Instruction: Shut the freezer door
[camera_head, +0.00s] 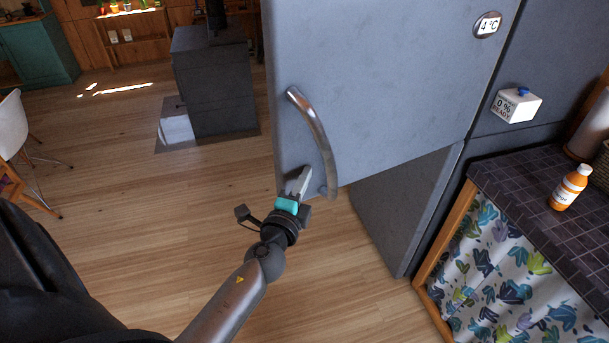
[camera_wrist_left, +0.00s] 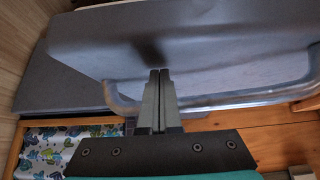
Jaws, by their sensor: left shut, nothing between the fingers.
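A large grey fridge-freezer door (camera_head: 390,75) with a "4 °C" display (camera_head: 487,25) stands out past the lower grey panel (camera_head: 400,210). It looks swung open; which compartment is the freezer I cannot tell. Its curved metal handle (camera_head: 315,135) is on the left side. My left gripper (camera_head: 304,178) is shut and empty by the handle's lower end, close to the door's bottom corner. In the left wrist view its closed fingers (camera_wrist_left: 158,75) point at the grey door (camera_wrist_left: 190,30), with the handle (camera_wrist_left: 230,98) crossing behind them. Contact is unclear. My right gripper is out of view.
A tiled counter (camera_head: 540,225) with a leaf-patterned curtain (camera_head: 500,270) stands at right, holding an orange bottle (camera_head: 569,188). A dark grey stove-like block (camera_head: 215,85) stands behind. A white chair (camera_head: 12,125) is at far left. The wooden floor between is clear.

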